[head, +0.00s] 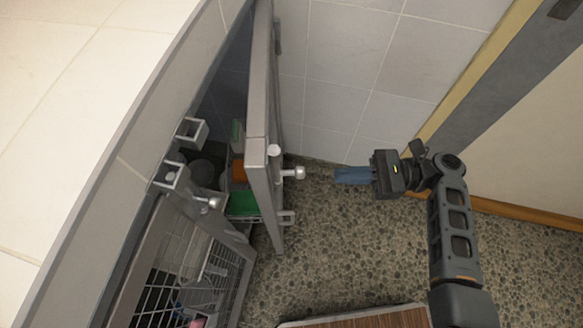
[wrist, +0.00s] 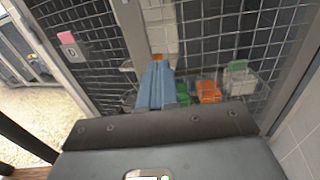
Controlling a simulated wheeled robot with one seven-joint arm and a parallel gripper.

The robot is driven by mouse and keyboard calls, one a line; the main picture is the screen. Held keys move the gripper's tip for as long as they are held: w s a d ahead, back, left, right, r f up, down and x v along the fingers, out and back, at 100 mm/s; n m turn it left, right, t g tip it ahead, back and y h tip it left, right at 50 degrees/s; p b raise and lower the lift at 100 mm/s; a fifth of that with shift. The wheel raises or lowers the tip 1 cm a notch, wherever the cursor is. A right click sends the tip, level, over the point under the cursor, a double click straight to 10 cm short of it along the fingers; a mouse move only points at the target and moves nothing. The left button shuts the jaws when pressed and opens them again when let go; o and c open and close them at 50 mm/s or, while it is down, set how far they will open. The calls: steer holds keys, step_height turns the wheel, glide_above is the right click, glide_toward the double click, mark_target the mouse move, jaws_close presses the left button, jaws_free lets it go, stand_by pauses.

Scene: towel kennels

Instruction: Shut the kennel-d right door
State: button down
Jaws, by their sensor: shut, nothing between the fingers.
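A grey-framed kennel door (head: 261,150) stands open in the middle of the head view, seen nearly edge-on, with round latch knobs (head: 298,173) on its side facing my gripper. My gripper (head: 338,175) is shut and empty, to the right of this door, with a gap to the knobs. In the wrist view its blue fingers (wrist: 160,62) point toward a mesh panel (wrist: 235,50). A plate marked D (wrist: 72,52) with a pink tag (wrist: 66,37) is on the mesh at left. I cannot tell from these views which panel carries the plate.
A second mesh door (head: 185,270) is at the lower left. Inside are a green item (head: 243,203) and an orange item (head: 239,170). A tiled wall (head: 345,75) is behind. Pebbled floor (head: 340,250) is clear below my gripper. A wooden-topped thing (head: 360,319) is at the bottom edge.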

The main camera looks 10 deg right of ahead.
steer(key=w+a, duration=0.1)
steer(key=a, duration=1.1)
steer(key=shift+p, duration=0.3)
